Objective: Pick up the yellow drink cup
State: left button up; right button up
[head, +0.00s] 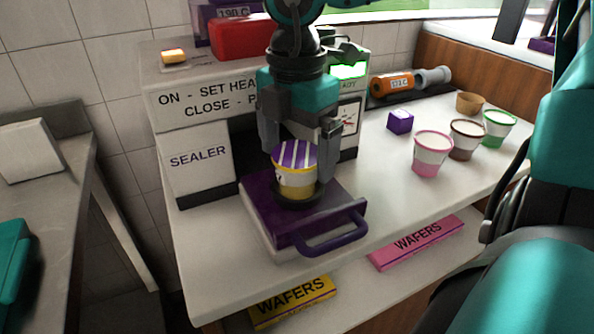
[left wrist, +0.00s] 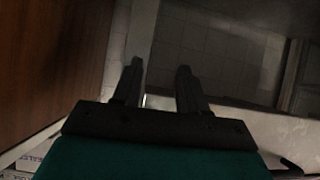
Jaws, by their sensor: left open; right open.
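The yellow drink cup (head: 295,184) has a white upper band and a purple-and-white striped top. It stands upright in a dark round holder on the purple sealer tray (head: 258,212). My right gripper (head: 299,155) comes down from above, open, with one finger on each side of the cup's upper part. I cannot tell whether either finger touches it. My left gripper (left wrist: 158,68) is open and empty in the left wrist view, away from the cup, over a dim tiled floor area. Its fingers do not show in the head view.
The sealer machine (head: 198,160) stands behind the tray, whose purple handle (head: 330,238) sticks out in front. Pink (head: 431,154), brown (head: 465,139) and green (head: 498,128) cups stand at the right, near a purple cube (head: 400,122). Wafer boxes (head: 418,242) lie on the shelf below.

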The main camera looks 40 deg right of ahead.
aim_at(297, 154)
notch_tip(297, 154, down, 4)
jog(key=shift+w+d+r, duration=0.1)
jog(key=shift+r, duration=0.1)
pick_arm(q)
jog(key=shift+w, duration=0.3)
pick_arm(e)
jog(key=c, duration=1.2)
pick_arm(q)
jog(key=shift+s+d+f, duration=0.1)
jog(key=shift+s+f, duration=0.05)
jog(key=shift+s, duration=0.05)
pick_arm(e)
jog(key=shift+r, duration=0.1)
jog(key=shift+r, duration=0.1)
pick_arm(q)
jog(key=shift+s+a+r+y+p, duration=0.2)
jog(key=shift+a+r+p, duration=0.3)
jog(key=shift+p, duration=0.6)
jog(key=shift+s+a+r+y+p, duration=0.1)
jog(key=shift+s+a+r+p, duration=0.25)
jog(key=shift+p, duration=0.75)
pick_arm(e)
jog(key=shift+r, duration=13.9)
pick_arm(q)
jog(key=shift+a, duration=0.1)
